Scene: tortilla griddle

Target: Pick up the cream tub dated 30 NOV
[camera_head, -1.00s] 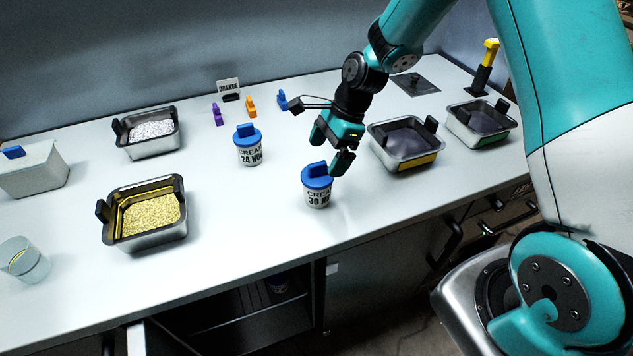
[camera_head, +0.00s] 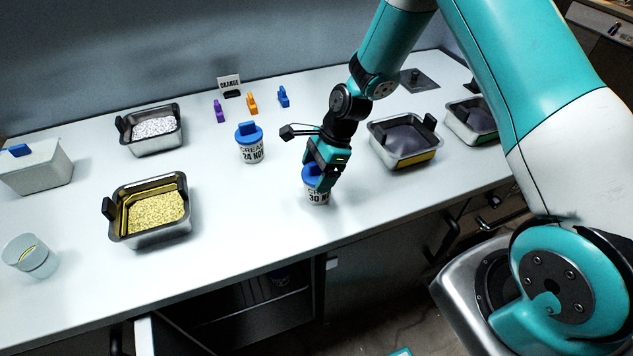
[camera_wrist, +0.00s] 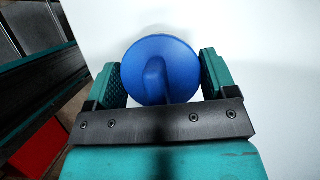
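The cream tub marked 30 (camera_head: 317,198) stands upright on the counter near its front edge. It is white with a blue lid (camera_wrist: 160,70) that has a raised grip; the rest of its label is covered by my gripper. My gripper (camera_head: 323,183) is down at this tub. In the wrist view my gripper (camera_wrist: 161,76) has its fingers spread wide, one on each side of the lid, with hardly any gap; I cannot tell whether they touch it. Another cream tub, marked 24 NOV (camera_head: 251,150), stands behind and to the left.
A metal pan with a yellow-striped front (camera_head: 404,160) stands right of the tub, with another pan (camera_head: 470,138) beyond. A pan of yellow grain (camera_head: 154,240) is at left. An ORANGE sign (camera_head: 229,83) and small coloured clips (camera_head: 252,103) are behind. Bare counter lies left of the tub.

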